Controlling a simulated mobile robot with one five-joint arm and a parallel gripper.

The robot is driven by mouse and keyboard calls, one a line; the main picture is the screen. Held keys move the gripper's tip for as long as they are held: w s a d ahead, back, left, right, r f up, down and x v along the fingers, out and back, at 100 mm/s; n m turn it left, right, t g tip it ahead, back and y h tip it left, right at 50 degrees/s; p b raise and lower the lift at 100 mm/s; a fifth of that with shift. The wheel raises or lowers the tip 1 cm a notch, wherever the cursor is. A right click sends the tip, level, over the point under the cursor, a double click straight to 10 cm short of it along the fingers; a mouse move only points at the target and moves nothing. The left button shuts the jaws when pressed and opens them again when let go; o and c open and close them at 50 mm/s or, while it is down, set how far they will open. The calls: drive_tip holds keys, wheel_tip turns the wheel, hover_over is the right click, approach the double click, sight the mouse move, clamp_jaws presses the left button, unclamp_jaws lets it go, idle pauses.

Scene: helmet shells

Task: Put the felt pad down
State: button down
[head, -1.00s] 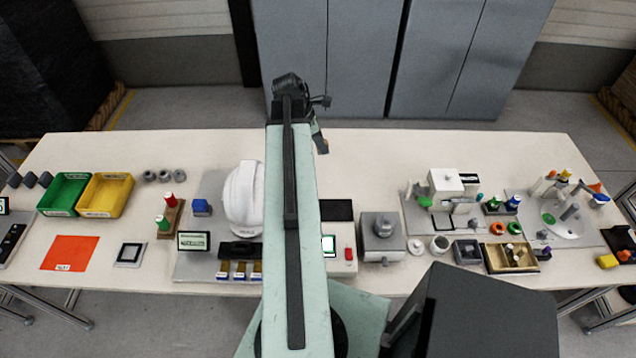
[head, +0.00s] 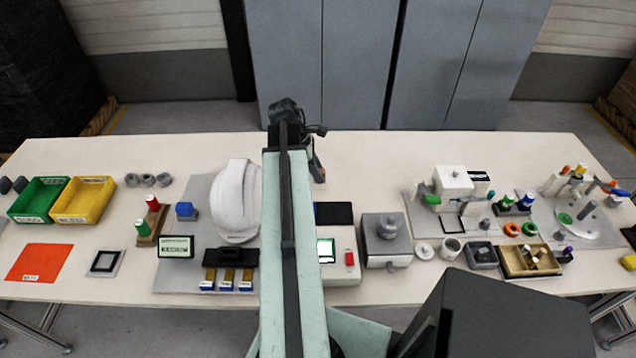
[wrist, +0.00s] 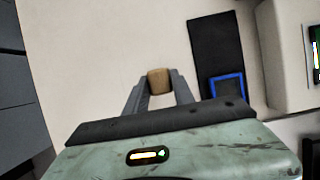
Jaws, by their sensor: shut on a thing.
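The felt pad (wrist: 159,80) is a small tan, rounded block in the wrist view. My gripper (wrist: 159,92) is shut on it, with one grey finger on each side. Pale tabletop shows around the pad, and I cannot tell its height above it. In the head view my arm covers most of the gripper, and the pad cannot be made out there.
A dark mat (wrist: 213,50) with a blue square frame (wrist: 227,87) lies right of my gripper. A white helmet shell (head: 236,200) stands left of my arm. A device with a screen (head: 340,270) and a grey box (head: 385,235) stand right. The table's back strip (head: 390,160) is clear.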

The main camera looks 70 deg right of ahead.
wheel_tip(320, 180, down, 4)
drive_tip(key=b, duration=0.2)
drive_tip(key=shift+r+b, duration=0.2)
drive_tip(key=shift+b, duration=0.2)
drive_tip(key=shift+r, duration=0.15)
drive_tip(key=c, duration=1.1)
unclamp_jaws()
drive_tip(key=shift+o, duration=0.2)
